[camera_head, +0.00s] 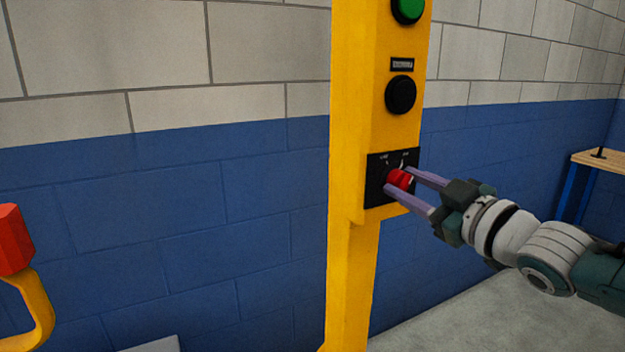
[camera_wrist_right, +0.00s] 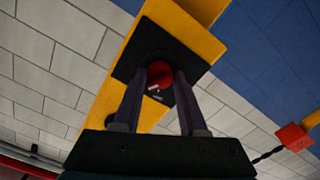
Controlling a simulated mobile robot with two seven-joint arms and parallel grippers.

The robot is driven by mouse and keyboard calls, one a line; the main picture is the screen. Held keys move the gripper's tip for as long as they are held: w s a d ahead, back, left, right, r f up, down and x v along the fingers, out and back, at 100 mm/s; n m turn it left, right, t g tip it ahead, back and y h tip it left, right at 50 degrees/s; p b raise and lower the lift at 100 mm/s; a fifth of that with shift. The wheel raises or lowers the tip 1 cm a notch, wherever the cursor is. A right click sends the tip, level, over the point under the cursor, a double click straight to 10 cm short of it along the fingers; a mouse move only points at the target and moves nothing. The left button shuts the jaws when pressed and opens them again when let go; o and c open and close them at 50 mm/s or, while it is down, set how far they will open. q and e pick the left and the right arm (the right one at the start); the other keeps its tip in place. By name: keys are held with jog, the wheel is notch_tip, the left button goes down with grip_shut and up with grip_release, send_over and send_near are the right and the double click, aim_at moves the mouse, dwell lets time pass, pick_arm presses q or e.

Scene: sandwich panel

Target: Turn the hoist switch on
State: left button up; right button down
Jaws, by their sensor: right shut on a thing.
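The hoist switch is a red rotary knob (camera_head: 400,179) on a black plate (camera_head: 376,190), low on the yellow panel post (camera_head: 361,150). Small white labels show at the top of the plate, too small to read. My right gripper (camera_head: 400,180) comes in from the right, with its two fingers on either side of the knob, shut on it. In the right wrist view the red knob (camera_wrist_right: 160,74) sits between the fingertips, with a small white mark on its face. My left gripper is not in view.
A black button (camera_head: 400,95) and a green button (camera_head: 408,9) sit above the switch on the post. A red block on a yellow bracket (camera_head: 38,310) stands at the left edge. A wooden-topped table (camera_head: 600,160) is at the right. Blue and white block walls stand behind.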

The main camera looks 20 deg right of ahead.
jog(key=shift+c, duration=2.3)
grip_release()
jog(key=shift+s, duration=0.5)
jog(key=s+p, duration=0.1)
jog(key=s, duration=0.8)
jog(key=shift+d, duration=0.4)
